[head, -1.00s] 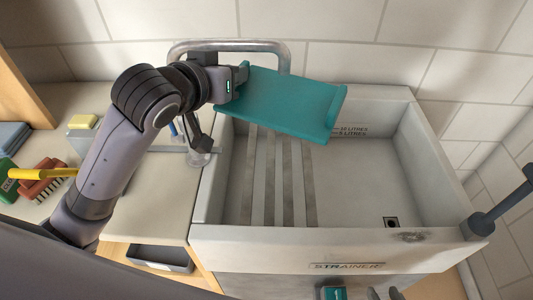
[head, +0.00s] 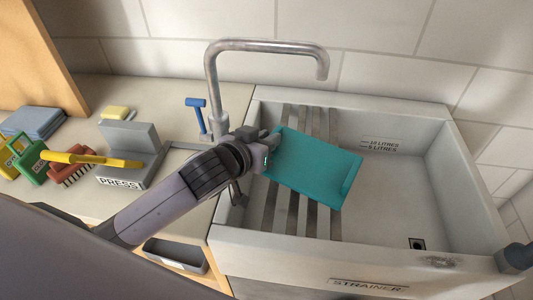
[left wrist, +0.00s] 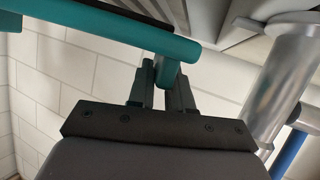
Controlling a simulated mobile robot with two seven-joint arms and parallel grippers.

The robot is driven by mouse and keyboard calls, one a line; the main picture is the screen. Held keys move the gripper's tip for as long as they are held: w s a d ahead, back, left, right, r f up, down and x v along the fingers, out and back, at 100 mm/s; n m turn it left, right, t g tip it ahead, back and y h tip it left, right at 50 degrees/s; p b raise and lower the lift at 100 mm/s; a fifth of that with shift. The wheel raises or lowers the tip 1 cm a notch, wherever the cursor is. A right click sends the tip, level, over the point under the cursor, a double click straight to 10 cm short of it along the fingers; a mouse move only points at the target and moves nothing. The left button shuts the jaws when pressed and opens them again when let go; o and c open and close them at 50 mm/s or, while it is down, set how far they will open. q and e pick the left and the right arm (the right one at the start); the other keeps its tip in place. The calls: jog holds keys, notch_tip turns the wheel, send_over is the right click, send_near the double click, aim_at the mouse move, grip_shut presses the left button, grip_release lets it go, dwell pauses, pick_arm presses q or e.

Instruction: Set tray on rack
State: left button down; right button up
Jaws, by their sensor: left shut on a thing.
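A teal tray (head: 316,170) with a raised lip at its right end is in the head view, over the left part of the sink. My left gripper (head: 268,147) is shut on the tray's left edge. The left wrist view also shows the tray (left wrist: 110,30) and the gripper fingers (left wrist: 162,88) closed around its teal tab. The rack (head: 270,207) is a row of grey slats across the left side of the sink. The tray covers the middle of some slats; I cannot tell whether it touches them.
The white sink (head: 420,190) has high walls and an open right half. A metal tap (head: 213,85) rises behind the tray.

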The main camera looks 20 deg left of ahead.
pick_arm(q)
jog(key=shift+f, duration=2)
jog(key=shift+f+b, duration=0.1)
jog(key=shift+b, duration=0.2)
jog(key=c, duration=1)
grip_release()
jog(key=shift+f, duration=0.1)
jog(key=shift+c, duration=0.2)
jog(key=v, duration=1.2)
